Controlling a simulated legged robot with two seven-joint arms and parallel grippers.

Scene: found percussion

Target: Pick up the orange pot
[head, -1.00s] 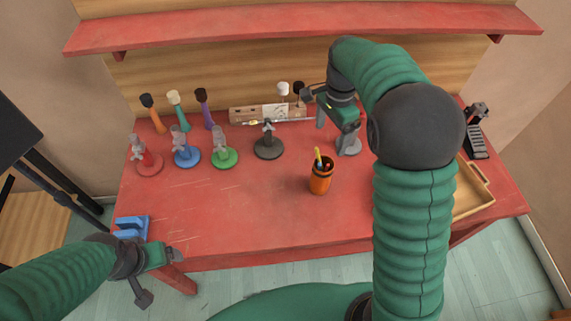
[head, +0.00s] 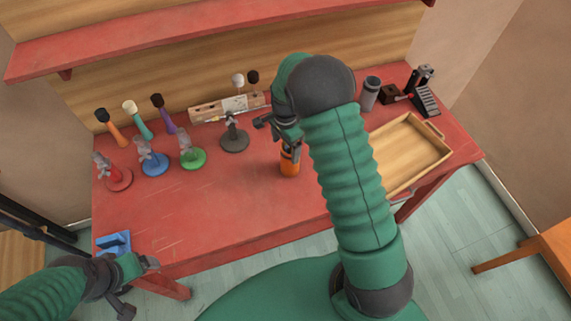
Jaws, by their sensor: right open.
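The orange pot (head: 289,166) stands upright on the red table, near the middle. Its upper part and the sticks in it are mostly hidden behind my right gripper. My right gripper (head: 277,137) is open; one finger sticks out to the left and the other overlaps the top of the pot. I cannot tell whether it touches the pot. My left gripper (head: 138,287) is at the lower left, off the table's front edge, with its fingers apart and nothing between them.
Red (head: 118,180), blue (head: 154,165), green (head: 193,160) and dark (head: 234,140) stands are left of the pot, with several mallets behind. A wooden tray (head: 440,158) and a grey cylinder (head: 369,94) are to the right. A blue holder (head: 113,243) sits at the front left. The front middle is clear.

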